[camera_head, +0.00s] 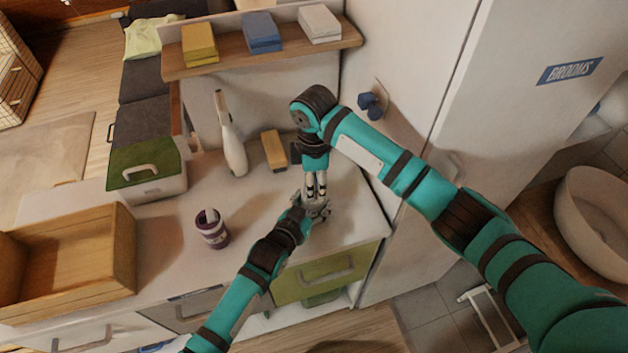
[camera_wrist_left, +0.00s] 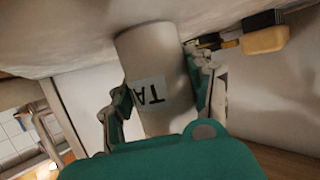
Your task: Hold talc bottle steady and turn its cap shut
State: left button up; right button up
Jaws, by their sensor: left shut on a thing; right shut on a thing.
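The talc bottle (camera_wrist_left: 160,75) is a pale cylinder in the left wrist view, its label showing "TA" upside down. My left gripper (camera_wrist_left: 165,98) is shut around the bottle's body, a finger on each side. In the head view my left gripper (camera_head: 314,209) is low at the counter's front right. My right gripper (camera_head: 316,191) points down directly above it, its fingers closed together at the bottle's top. The cap is hidden by the grippers in the head view and is out of sight in the left wrist view.
A wooden crate (camera_head: 75,260) and a green-lidded box (camera_head: 145,170) are left. A wall cabinet side (camera_head: 410,70) bounds the right.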

jog(key=o, duration=1.2)
notch_tip(320, 180, up, 12)
jog(key=shift+r, duration=0.1)
pick_arm(q)
jog(key=o, duration=1.3)
jog(key=shift+o, duration=0.2)
